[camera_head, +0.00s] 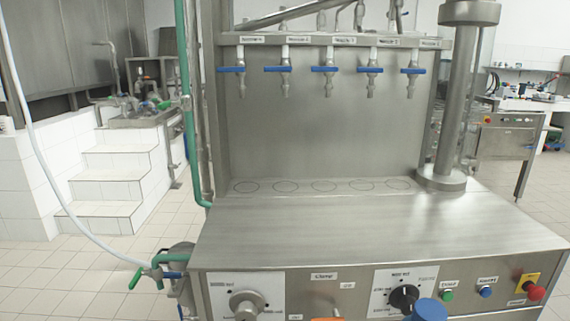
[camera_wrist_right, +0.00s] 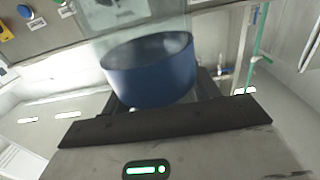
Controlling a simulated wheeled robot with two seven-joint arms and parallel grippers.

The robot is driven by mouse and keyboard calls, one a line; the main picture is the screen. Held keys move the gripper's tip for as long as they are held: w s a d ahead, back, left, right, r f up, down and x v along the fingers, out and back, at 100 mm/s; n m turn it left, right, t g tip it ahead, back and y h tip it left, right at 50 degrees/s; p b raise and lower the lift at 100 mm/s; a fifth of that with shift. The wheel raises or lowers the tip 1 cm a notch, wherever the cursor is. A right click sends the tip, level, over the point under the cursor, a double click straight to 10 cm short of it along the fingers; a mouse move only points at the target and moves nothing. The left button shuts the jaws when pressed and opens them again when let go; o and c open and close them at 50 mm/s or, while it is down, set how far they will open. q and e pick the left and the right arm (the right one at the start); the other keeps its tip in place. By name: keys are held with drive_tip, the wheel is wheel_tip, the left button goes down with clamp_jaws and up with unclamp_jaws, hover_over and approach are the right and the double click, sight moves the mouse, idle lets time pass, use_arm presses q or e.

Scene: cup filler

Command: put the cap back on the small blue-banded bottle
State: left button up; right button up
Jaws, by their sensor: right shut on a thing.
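My right gripper (camera_wrist_right: 155,100) is shut on a blue round piece (camera_wrist_right: 150,75) in the right wrist view, which looks upside down. A clear, see-through body (camera_wrist_right: 135,32) seems to extend from its rim, like a bottle wall. I cannot tell whether the blue piece is a cap or the bottle's band. The fingertips are mostly hidden behind it. In the head view a blue round top (camera_head: 430,310) shows at the bottom edge, in front of the machine panel. No separate bottle or loose cap can be made out. My left gripper is not in view.
The steel filler's deck (camera_head: 350,215) is bare and clear. Ringed spots (camera_head: 325,186) line its back under several blue-handled nozzles (camera_head: 325,70). A steel column (camera_head: 455,110) stands at its right. The front panel has a dark knob (camera_head: 404,297) and a red button (camera_head: 535,292).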

drive_tip(key=shift+s+f, duration=0.15)
drive_tip(key=shift+s, duration=0.2)
idle(0.3)
drive_tip(key=w+a+n+g+y, duration=0.1)
drive_tip(key=a+n+g+y, duration=0.3)
drive_tip(key=a+n+y, duration=0.4)
drive_tip(key=shift+a+r+y, duration=0.4)
drive_tip(key=shift+a+y, duration=1.4)
drive_tip(key=shift+a, duration=1.2)
